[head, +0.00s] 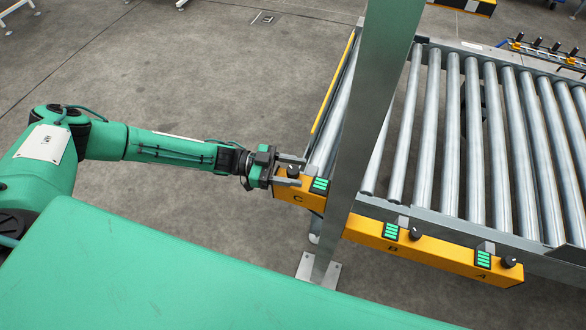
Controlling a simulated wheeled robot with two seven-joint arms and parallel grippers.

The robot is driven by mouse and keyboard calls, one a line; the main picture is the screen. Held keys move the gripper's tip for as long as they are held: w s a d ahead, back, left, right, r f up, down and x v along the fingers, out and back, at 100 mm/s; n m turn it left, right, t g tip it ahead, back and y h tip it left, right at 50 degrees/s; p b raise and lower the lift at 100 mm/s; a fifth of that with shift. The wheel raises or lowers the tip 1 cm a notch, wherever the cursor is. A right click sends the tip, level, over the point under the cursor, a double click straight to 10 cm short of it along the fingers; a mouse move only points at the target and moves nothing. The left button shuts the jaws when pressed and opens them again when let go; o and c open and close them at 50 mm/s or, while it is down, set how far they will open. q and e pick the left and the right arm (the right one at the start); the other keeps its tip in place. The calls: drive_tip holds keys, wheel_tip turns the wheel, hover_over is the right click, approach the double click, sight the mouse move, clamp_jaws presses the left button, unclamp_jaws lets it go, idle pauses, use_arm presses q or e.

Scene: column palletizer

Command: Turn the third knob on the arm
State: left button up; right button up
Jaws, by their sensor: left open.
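A yellow control arm (372,234) runs along the front of the roller conveyor, lettered A, B and C from right to left. Black knob C (293,171) is at its left end, beside a green indicator (320,184). Knob B (415,234) and knob A (508,262) are farther right, each beside a green indicator. My left gripper (300,170) reaches in from the left and is open, its two fingers on either side of knob C. I cannot tell whether the fingers touch it. My right gripper is not in view.
A grey metal post (372,110) rises just right of knob C and hides part of the yellow arm between C and B. Its base plate (318,271) is on the floor. The steel roller conveyor (500,140) fills the right side. Open concrete floor lies at left.

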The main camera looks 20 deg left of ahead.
use_arm(q)
drive_tip(key=c, duration=0.9)
drive_tip(key=shift+c, duration=0.2)
drive_tip(key=shift+s, duration=0.1)
drive_tip(key=shift+n+t+p, duration=0.3)
drive_tip(key=shift+n+t, duration=0.3)
drive_tip(key=shift+t, duration=0.3)
drive_tip(key=shift+n+t+y, duration=0.4)
drive_tip(key=shift+n+t, duration=0.4)
drive_tip(key=shift+t, duration=0.6)
drive_tip(key=o, duration=0.9)
drive_tip(key=shift+o, duration=0.2)
